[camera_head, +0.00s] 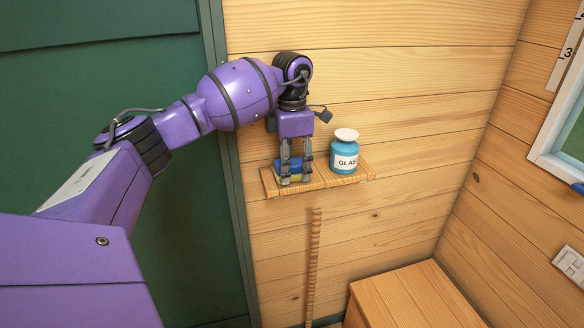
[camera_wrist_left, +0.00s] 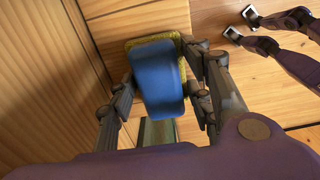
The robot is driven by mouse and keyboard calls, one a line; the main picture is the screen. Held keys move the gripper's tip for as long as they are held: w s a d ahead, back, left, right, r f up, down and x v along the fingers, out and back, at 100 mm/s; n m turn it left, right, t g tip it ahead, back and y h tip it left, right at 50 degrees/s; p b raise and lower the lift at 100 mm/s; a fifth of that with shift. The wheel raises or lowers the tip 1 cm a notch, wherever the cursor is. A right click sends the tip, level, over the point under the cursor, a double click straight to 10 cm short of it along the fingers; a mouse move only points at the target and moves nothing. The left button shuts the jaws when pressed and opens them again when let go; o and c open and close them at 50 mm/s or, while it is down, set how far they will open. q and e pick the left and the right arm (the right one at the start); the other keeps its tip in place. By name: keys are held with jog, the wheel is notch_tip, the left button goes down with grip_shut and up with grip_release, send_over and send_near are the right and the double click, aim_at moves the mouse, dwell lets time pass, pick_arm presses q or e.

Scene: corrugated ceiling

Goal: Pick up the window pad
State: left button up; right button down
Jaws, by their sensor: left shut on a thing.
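The window pad (camera_head: 292,170) is a small blue pad with a yellow side, on a small wooden wall shelf (camera_head: 331,181). My left gripper (camera_head: 294,178) points down over the shelf's left part with its fingers around the pad. In the left wrist view the blue pad (camera_wrist_left: 157,78) with its yellow edge lies between the fingers of the left gripper (camera_wrist_left: 160,100), which is shut on it. In the head view the fingers partly hide the pad. I cannot tell whether the pad touches the shelf.
A blue jar (camera_head: 345,155) with a pale lid, labelled "GLAS", stands on the shelf just right of the gripper. A wooden box (camera_head: 415,297) is below right. A wooden stick (camera_head: 313,265) stands below the shelf. A green door (camera_head: 190,215) is at left.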

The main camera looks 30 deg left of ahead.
aim_at(292, 161)
pick_arm(q)
jog(key=shift+r, duration=0.35)
notch_tip(292, 161, up, 2)
jog(key=shift+r, duration=0.15)
jog(key=s+d+r, duration=0.3)
jog(key=s+r, duration=0.6)
jog(key=s, duration=0.4)
jog(key=shift+s+r+b, duration=0.4)
